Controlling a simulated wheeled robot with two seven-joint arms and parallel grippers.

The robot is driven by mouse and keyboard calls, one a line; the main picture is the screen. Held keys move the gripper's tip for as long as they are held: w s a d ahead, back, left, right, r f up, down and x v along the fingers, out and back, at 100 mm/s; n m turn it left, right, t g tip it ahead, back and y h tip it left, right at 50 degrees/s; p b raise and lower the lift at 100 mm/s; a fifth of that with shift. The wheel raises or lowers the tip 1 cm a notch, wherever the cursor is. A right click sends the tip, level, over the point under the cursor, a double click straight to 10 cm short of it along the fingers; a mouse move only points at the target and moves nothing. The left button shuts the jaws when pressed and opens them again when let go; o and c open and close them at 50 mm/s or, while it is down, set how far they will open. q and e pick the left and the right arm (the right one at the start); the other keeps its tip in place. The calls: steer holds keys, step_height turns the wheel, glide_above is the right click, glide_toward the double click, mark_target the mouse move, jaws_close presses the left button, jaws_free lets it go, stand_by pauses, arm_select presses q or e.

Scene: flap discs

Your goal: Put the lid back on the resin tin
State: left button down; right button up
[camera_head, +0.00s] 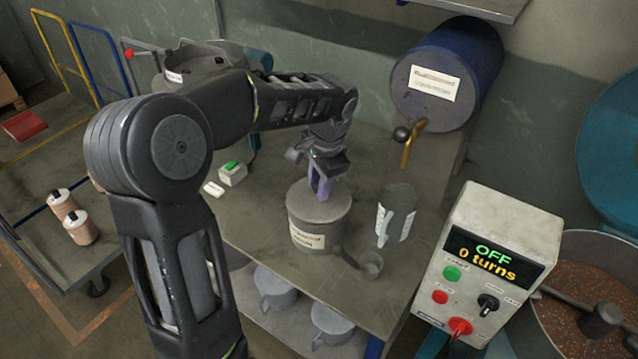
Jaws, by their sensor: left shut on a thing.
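The resin tin (318,229) is a grey cylinder with a cream label, upright on the grey bench. A flat grey lid (335,206) is at its top and looks level. I cannot tell whether it is fully seated. My left gripper (319,192) points down over the middle of the lid. It is shut on the lid, probably by a grip at its centre; the fingertips hide that spot. My right gripper is not in view.
A small ladle cup (371,264) lies right of the tin, its handle reaching toward it. A grey jug (397,213) stands behind, below a blue drum (436,87) with a brass tap (411,143). A control box (484,268) reads OFF, 0 turns.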

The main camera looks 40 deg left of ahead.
arm_select(q)
steer(key=c, duration=0.6)
jaws_free()
steer(key=shift+r, duration=0.1)
steer(key=shift+r+p, duration=2.7)
steer(key=shift+r, duration=0.75)
steer(key=shift+c, duration=0.4)
jaws_close()
